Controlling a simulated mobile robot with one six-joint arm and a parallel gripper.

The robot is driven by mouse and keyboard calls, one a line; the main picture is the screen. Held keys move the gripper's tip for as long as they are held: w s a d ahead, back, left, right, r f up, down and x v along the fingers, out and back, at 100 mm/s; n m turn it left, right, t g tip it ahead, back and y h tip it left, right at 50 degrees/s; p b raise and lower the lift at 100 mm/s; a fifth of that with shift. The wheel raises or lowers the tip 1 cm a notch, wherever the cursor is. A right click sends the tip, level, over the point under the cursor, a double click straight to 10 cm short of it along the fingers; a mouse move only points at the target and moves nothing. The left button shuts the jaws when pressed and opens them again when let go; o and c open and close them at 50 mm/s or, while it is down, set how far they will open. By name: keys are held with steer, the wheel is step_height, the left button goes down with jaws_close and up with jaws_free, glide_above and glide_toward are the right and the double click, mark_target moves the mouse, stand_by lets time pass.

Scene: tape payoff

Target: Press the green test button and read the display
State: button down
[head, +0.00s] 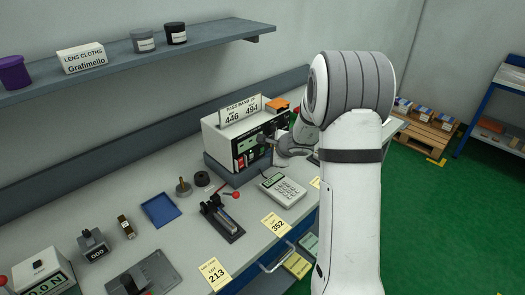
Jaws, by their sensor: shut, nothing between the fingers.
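The test unit (225,143) is a pale box with a dark front panel, standing on the bench against the back wall. A sign on top (240,109) reads PASS BAND, 446 and 494. Small red and green patches (246,159) show low on its front panel. My gripper (264,139) is shut and empty, with its dark fingers close in front of the panel. I cannot tell whether it touches. The gripper and wrist cover part of the panel. I cannot make out the green button or any display reading.
A keypad device (283,189) lies in front of the unit. A red-knobbed lever fixture (222,216), a blue tray (161,209) and yellow lot cards (276,224) are on the bench (185,245). A shelf (120,74) with jars hangs above.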

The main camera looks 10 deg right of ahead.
steer(key=shift+w, duration=0.1)
stand_by(0.3)
steer(key=shift+w+a, duration=0.25)
steer(key=shift+w, duration=0.05)
steer(key=shift+w+a, duration=0.15)
steer(key=shift+w, duration=0.15)
stand_by(0.7)
steer(key=shift+s+b, duration=0.1)
steer(key=shift+b, duration=0.2)
steer(key=shift+s+d+b, duration=0.4)
steer(key=shift+s, duration=0.2)
steer(key=shift+s+d+b, duration=0.4)
steer(key=shift+s, duration=0.3)
steer(key=shift+s+d+b, duration=0.35)
steer(key=shift+s+d, duration=0.1)
steer(key=shift+s, duration=0.3)
steer(key=shift+s+d+b, duration=0.4)
steer(key=shift+s, duration=0.3)
steer(key=shift+r, duration=0.1)
